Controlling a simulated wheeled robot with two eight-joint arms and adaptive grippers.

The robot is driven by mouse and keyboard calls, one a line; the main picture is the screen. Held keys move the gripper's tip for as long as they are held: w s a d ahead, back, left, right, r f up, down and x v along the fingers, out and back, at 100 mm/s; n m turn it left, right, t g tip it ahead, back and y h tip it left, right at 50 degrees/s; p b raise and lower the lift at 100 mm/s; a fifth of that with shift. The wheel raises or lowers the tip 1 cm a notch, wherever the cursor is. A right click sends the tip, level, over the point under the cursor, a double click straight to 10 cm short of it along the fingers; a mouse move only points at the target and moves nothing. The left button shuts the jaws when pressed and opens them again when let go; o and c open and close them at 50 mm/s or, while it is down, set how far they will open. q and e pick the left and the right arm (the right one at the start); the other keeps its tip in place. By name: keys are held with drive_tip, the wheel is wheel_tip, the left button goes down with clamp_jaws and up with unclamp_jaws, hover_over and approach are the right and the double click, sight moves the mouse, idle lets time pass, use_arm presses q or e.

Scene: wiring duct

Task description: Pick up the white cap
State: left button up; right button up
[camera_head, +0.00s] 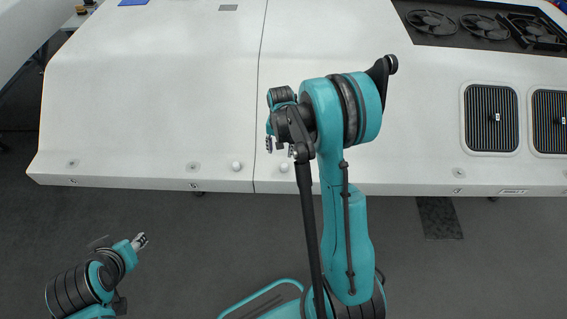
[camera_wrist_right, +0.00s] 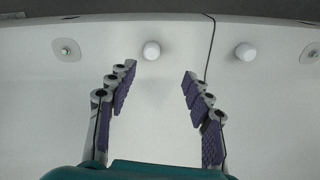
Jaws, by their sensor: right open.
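Two small round white caps stand on the white panel near its front edge, one on each side of a dark seam. In the head view one cap (camera_head: 236,166) is left of the seam and the other cap (camera_head: 278,168) is right of it. The wrist view shows a cap (camera_wrist_right: 152,50) just beyond the opening between my right fingertips and another cap (camera_wrist_right: 246,52) outside the right-hand finger. My right gripper (camera_head: 270,143) is open and empty (camera_wrist_right: 158,75), apart from both caps. My left gripper (camera_head: 140,241) is over the floor, away from the panel; its finger opening is unclear.
The broad white panel (camera_head: 150,90) is mostly clear. Flat bolted plates (camera_head: 193,168) sit along its front edge. Black fans (camera_head: 432,22) and striped vents (camera_head: 491,118) are at the right. Dark floor (camera_head: 200,240) lies in front.

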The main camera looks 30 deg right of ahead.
sight(284, 166)
drive_tip(key=shift+m+g, duration=0.3)
drive_tip(key=shift+m, duration=0.1)
drive_tip(key=f, duration=0.1)
drive_tip(key=d+f, duration=0.2)
drive_tip(key=f, duration=0.1)
drive_tip(key=shift+w, duration=0.15)
wheel_tip(284, 166, down, 3)
drive_tip(key=shift+a+r, duration=0.1)
drive_tip(key=shift+r, duration=0.05)
wheel_tip(284, 166, down, 5)
drive_tip(key=shift+a+r+b, duration=0.1)
drive_tip(key=shift+b, duration=1.15)
drive_tip(key=c, duration=0.9)
